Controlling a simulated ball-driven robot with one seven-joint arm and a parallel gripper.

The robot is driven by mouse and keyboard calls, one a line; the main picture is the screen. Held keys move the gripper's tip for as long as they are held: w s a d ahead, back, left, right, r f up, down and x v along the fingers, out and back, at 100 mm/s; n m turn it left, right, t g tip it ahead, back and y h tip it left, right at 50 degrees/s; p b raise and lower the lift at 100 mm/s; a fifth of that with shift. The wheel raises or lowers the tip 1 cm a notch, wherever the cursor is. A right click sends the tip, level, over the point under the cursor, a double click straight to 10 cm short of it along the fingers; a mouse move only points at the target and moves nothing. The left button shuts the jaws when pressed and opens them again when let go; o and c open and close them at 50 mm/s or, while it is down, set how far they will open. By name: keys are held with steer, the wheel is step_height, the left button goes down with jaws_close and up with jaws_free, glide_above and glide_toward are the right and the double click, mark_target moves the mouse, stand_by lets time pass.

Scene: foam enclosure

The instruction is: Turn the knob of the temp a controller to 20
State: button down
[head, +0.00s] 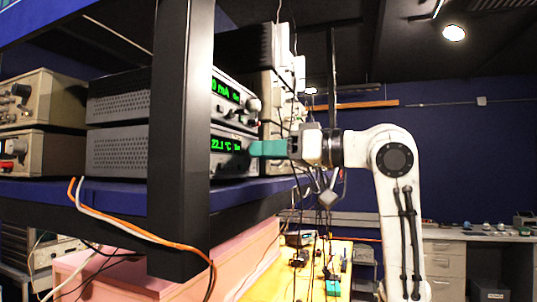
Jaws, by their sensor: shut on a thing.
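The temp controller (118,151) is the lower of two stacked grey instruments on the blue shelf. Its green display (228,144) appears to read 22.1 °C. My gripper (257,149) reaches in from the right, with teal fingers at the right side of this front panel. It is shut on the knob, which the fingers hide. My white arm stands to the right of the shelf.
Another instrument (120,103) with a green mA display and a knob sits directly on top. A dark shelf post (182,140) stands in front of both. Beige instruments (42,98) are at the left. Cables hang near my gripper and orange and white cables drape below the shelf.

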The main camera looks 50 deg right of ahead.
steer(key=shift+n+b, duration=1.1)
steer(key=shift+n, duration=1.2)
steer(key=c, duration=0.9)
jaws_free()
steer(key=b+v, duration=0.3)
steer(key=v, duration=0.8)
steer(key=shift+f, duration=0.15)
